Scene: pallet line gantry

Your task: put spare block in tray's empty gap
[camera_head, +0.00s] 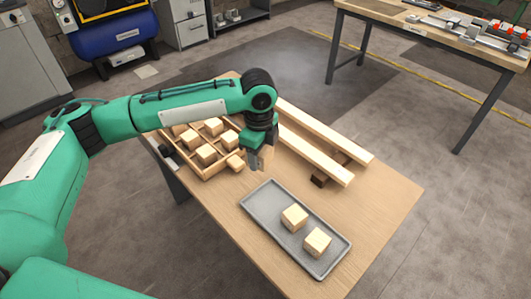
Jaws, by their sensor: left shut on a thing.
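My left gripper (261,158) points down above the table, between the wooden divided box and the grey tray. It is shut on a pale wooden block (267,158), mostly hidden by the fingers. The grey tray (253,207) lies on the near part of the table and holds two pale wooden blocks (294,217) (317,242). Its far left end is bare. The wooden box (211,174) holds several similar blocks in compartments; the arm hides part of it. Another pale block (235,163) shows at its right corner, left of the gripper. My right gripper is out of view.
The wooden table (385,200) is clear right of the tray. Another workbench (440,38) stands at the back right.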

